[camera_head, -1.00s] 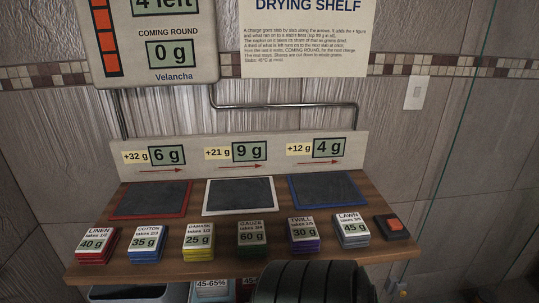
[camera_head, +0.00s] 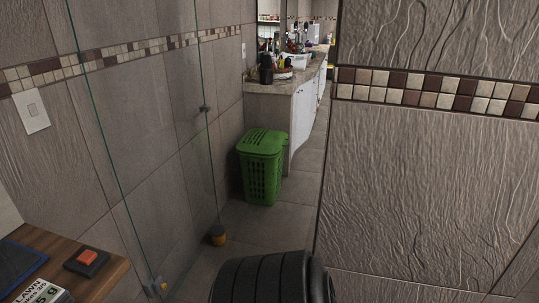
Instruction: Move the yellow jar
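Neither of my grippers is in view; only a dark ribbed part of my own body shows at the bottom middle.
A glass panel (camera_head: 150,130) stands at the left. A wooden shelf (camera_head: 108,272) with a red-orange button (camera_head: 87,258) is at lower left. A green hamper (camera_head: 262,165) stands by a cluttered counter (camera_head: 270,87). A tiled wall (camera_head: 430,180) fills the right. Floor between is open.

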